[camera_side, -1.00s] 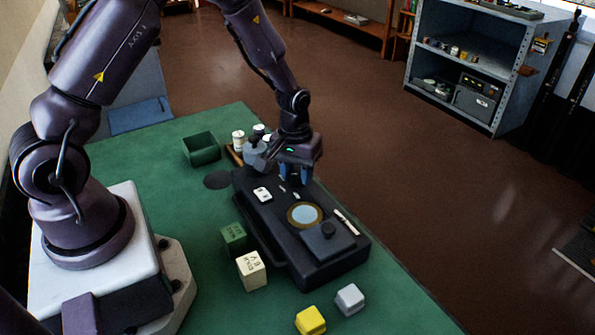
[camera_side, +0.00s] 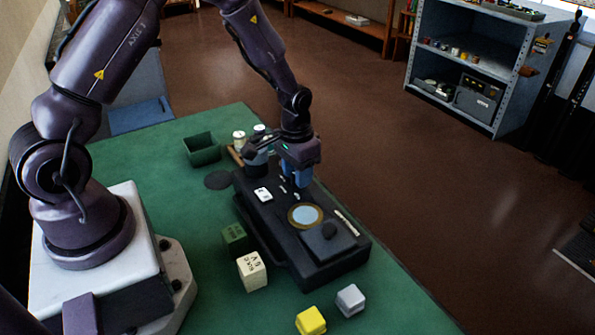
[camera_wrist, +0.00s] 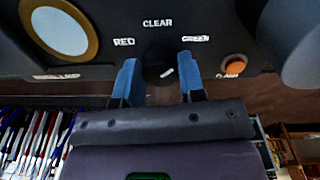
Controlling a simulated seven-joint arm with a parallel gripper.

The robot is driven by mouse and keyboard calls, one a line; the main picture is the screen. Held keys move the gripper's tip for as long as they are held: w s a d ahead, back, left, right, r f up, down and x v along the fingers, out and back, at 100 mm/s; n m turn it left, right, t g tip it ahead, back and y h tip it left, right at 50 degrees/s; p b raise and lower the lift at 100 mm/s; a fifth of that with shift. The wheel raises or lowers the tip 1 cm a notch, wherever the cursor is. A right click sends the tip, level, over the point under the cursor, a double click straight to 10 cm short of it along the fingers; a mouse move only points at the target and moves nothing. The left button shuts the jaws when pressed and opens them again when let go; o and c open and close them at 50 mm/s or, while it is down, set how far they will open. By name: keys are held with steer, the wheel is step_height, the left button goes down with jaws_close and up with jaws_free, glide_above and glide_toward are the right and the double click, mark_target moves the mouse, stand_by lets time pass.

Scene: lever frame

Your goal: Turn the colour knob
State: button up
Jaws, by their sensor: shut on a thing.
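The colour knob (camera_wrist: 153,72) is a dark round knob with a short white pointer line, in the wrist view. The line slants up and right, towards the printed GREEN label (camera_wrist: 195,38). The RED label (camera_wrist: 124,42) is at its left and CLEAR (camera_wrist: 158,23) is above. My gripper (camera_wrist: 159,64) has one blue finger on each side of the knob and is shut on it. In the side view my gripper (camera_side: 302,180) points down at the black lamp panel (camera_side: 285,225); the fingers hide the knob there.
A brass-ringed round window (camera_side: 305,216) sits on the panel, with an orange button (camera_wrist: 236,64) in the wrist view. Cream (camera_side: 251,271), green (camera_side: 234,238), yellow (camera_side: 310,320) and grey (camera_side: 350,299) blocks and a green bin (camera_side: 202,149) stand around the panel on the green mat.

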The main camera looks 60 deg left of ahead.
mark_target(284, 188)
steer(key=o, duration=0.9)
steer(key=r, duration=1.3)
steer(key=shift+a, duration=0.25)
steer(key=s+d+r+t, duration=0.2)
steer(key=s+r, duration=0.3)
steer(key=s, duration=0.1)
steer(key=s+d+r+t, duration=0.1)
steer(key=s+d+r, duration=0.1)
steer(key=s+r, duration=0.3)
steer(key=s+d+r+m+t, duration=0.1)
steer(key=s+d+r+t, duration=0.1)
steer(key=s+r, duration=0.3)
steer(key=shift+s+d+r+t+y, duration=0.1)
steer(key=shift+s+d+t+y, duration=0.05)
steer(key=shift+s, duration=0.6)
steer(key=shift+s+d+r+t+y, duration=0.1)
steer(key=shift+s+d+t+y, duration=0.05)
steer(key=shift+s, duration=0.55)
